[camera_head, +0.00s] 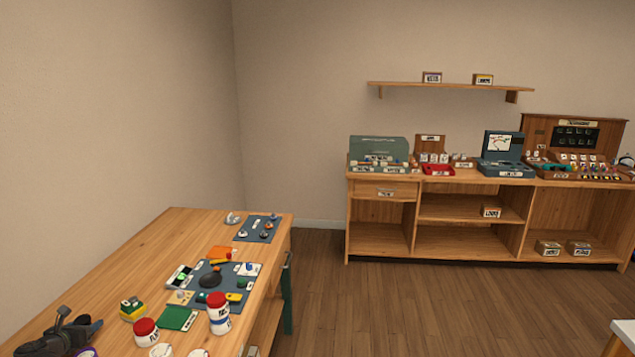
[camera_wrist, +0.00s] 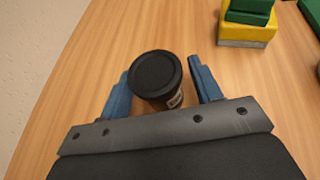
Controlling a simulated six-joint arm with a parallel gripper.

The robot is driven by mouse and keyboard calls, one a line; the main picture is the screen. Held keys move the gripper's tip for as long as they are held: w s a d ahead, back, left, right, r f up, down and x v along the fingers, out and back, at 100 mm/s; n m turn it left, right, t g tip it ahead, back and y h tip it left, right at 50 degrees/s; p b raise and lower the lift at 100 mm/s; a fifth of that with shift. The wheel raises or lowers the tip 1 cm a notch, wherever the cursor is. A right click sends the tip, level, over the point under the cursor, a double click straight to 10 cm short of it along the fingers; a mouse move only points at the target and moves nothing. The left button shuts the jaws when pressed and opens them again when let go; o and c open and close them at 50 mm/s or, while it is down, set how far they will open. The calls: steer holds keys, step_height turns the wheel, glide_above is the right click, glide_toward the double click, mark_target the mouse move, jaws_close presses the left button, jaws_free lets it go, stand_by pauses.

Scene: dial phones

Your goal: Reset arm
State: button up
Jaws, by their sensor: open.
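My gripper (camera_wrist: 160,68) is open in the wrist view, with one blue finger on each side of a small black-lidded jar (camera_wrist: 155,72). The jar stands upright on the wooden table, and a pale label shows on its side. A gap shows between the jar and the right finger; I cannot tell whether the left finger touches it. In the head view, a dark shape at the lower left corner of the table appears to be my gripper (camera_head: 66,331). The jar cannot be made out there.
A yellow and green block stack (camera_head: 132,309) stands close by, also in the wrist view (camera_wrist: 247,22). Red-lidded jars (camera_head: 218,313) and a blue mat (camera_head: 212,279) with small parts lie farther right. Bare wooden table (camera_head: 150,255) lies toward the wall.

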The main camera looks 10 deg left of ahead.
mark_target(88, 318)
steer(key=v, duration=1.2)
steer(key=shift+s+r, duration=0.15)
steer(key=x, duration=1.2)
steer(key=shift+w+f, duration=0.2)
steer(key=shift+f, duration=0.2)
steer(key=r, duration=0.5)
steer(key=shift+w+d+r, duration=0.1)
steer(key=shift+w+d, duration=0.05)
steer(key=shift+d, duration=0.2)
steer(key=shift+w+d+r, duration=0.2)
steer(key=shift+d, duration=0.1)
steer(key=w+d+r+m+h, duration=0.1)
steer(key=w+d+r, duration=0.2)
steer(key=d, duration=1.1)
steer(key=w+d+r+m+h, duration=0.1)
steer(key=w+d+r, duration=0.2)
steer(key=w+d, duration=0.6)
steer(key=w+d+r+m+h, duration=0.1)
steer(key=w+d+r, duration=0.2)
steer(key=d, duration=1.6)
steer(key=w, duration=0.3)
steer(key=shift+d+h, duration=0.2)
steer(key=shift+h, duration=0.1)
